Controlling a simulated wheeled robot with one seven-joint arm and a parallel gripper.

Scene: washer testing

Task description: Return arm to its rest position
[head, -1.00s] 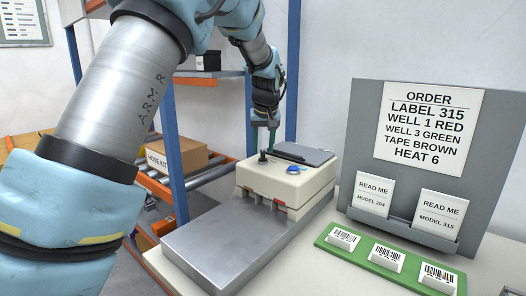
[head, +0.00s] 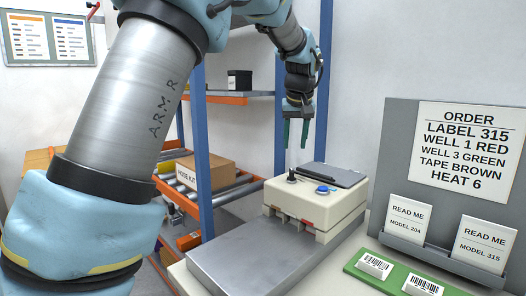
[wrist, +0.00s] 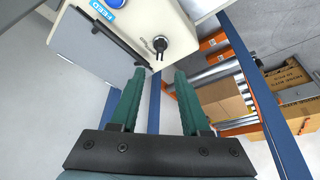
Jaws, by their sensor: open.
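My gripper (head: 296,133) hangs from my arm in the head view, above and behind the cream machine (head: 316,204). Its two green fingers are apart with nothing between them. In the wrist view my gripper (wrist: 160,85) also shows open and empty. The cream machine (wrist: 160,15) lies past the fingertips there, with a black knob (wrist: 160,43) and a blue button marked FEED. A gap shows between the fingertips and the machine in the head view.
A grey metal plate (head: 245,258) lies in front of the machine. An order board (head: 455,150) with two cards stands at right, behind a green tray (head: 395,277) of labels. A blue-posted rack holds a roller conveyor and a HOSE KIT box (head: 205,173).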

